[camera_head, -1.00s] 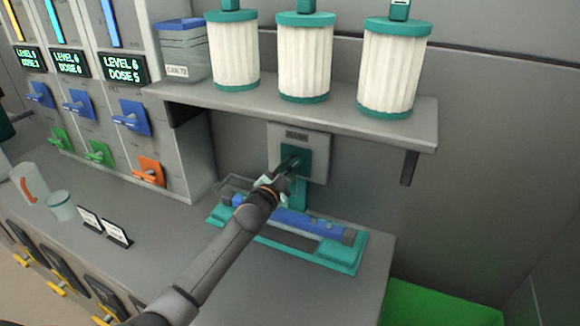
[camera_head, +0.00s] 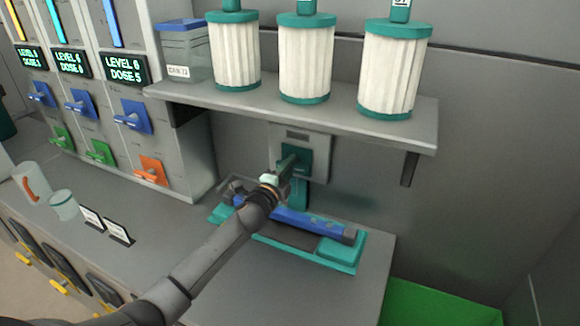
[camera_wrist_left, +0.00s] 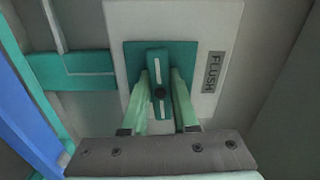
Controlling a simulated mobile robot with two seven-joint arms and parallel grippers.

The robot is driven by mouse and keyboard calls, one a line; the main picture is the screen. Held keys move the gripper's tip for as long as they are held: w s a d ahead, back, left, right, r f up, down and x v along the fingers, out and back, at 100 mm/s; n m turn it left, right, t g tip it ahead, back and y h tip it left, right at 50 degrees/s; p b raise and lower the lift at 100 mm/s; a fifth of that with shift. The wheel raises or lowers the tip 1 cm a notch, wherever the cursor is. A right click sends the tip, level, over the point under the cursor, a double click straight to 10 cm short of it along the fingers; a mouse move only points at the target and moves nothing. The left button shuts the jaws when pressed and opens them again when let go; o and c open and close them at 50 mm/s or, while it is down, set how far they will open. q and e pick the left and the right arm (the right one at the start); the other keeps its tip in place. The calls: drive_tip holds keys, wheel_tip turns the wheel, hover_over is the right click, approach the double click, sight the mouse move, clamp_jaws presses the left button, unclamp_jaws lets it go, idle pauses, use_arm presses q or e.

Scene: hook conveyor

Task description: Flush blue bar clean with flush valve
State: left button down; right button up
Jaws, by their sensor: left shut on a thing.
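The flush valve is a light grey plate (camera_head: 318,160) on the wall under the shelf, with a teal base and handle. In the left wrist view the handle (camera_wrist_left: 160,85) stands upright beside the word FLUSH. My left gripper (camera_wrist_left: 160,105) is shut on this handle, one pale green finger on each side. In the head view the left gripper (camera_head: 279,173) reaches the valve and partly hides it. The blue bar (camera_head: 318,225) lies in a teal tray (camera_head: 345,255) below the valve, its middle partly hidden by my arm. My right gripper is not in view.
Several white filter cylinders (camera_head: 305,60) and a blue-lidded container (camera_head: 183,52) stand on the shelf (camera_head: 330,115) above. Dispensers with coloured levers (camera_head: 132,116) are at left. Cups (camera_head: 64,205) and small cards (camera_head: 116,232) stand on the counter. The counter's front right is clear.

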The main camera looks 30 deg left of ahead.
use_arm(q)
drive_tip(key=shift+m, duration=0.3)
drive_tip(key=c, duration=0.7)
unclamp_jaws()
drive_tip(key=s, duration=1.2)
drive_tip(key=shift+s+d, duration=0.25)
drive_tip(key=shift+d, duration=0.1)
